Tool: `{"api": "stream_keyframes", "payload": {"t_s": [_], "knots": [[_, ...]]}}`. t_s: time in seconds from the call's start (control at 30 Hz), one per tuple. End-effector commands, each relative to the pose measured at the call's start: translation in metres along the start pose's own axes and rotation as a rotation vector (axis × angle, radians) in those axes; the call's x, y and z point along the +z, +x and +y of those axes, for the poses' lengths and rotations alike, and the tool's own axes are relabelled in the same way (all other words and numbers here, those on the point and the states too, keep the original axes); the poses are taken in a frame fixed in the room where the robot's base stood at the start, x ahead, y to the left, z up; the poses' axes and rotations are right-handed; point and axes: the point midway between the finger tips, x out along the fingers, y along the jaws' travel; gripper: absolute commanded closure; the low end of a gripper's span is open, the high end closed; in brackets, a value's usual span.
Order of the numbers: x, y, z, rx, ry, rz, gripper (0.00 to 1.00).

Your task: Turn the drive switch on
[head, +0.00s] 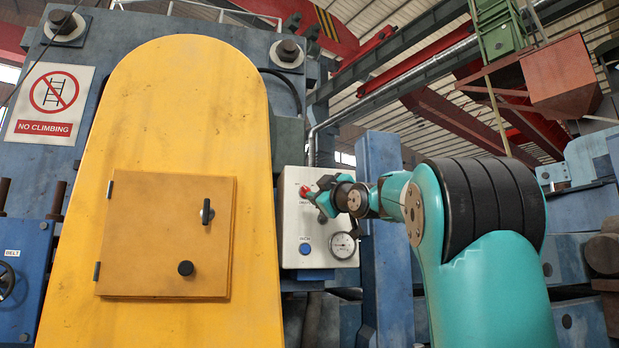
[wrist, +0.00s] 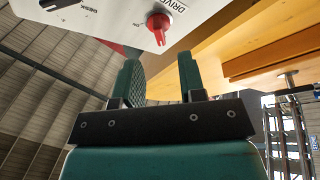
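The drive switch is a red knob (wrist: 158,24) beside the printed word DRIVE on a white panel (wrist: 110,14) in the wrist view. In the head view the red knob (head: 305,190) shows at the upper left of the white control box (head: 320,263). My gripper (wrist: 160,64) is open, its two green fingers apart with nothing between them. The knob lies just beyond the fingertips, roughly in line with the gap, and I see no contact. In the head view my gripper (head: 322,201) is in front of the box and hides part of its upper face.
The box also carries a blue button (head: 304,249) and a round gauge (head: 343,245). A black knob (wrist: 60,5) is at the panel's upper left in the wrist view. A yellow housing (head: 195,110) with a hatch stands left of the box; a blue post (head: 382,255) stands right.

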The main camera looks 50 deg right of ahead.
Motion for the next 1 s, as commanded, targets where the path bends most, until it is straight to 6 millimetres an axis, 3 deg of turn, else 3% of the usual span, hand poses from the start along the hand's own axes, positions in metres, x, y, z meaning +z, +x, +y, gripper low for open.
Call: {"api": "stream_keyframes", "payload": {"t_s": [0.1,0.3,0.67,0.7,0.87,1.0], "knots": [[-0.004,0.027,0.004,-0.004,0.003,0.0,0.63],[-0.002,0.049,0.002,-0.001,0.001,0.0,0.63],[0.001,0.054,0.0,0.0,0.001,-0.001,0.63],[0.001,0.054,0.0,0.0,0.001,-0.001,0.65],[0.001,0.054,0.0,0.0,0.001,-0.001,1.0],[0.0,0.054,0.0,0.0,0.001,0.0,1.0]]}}
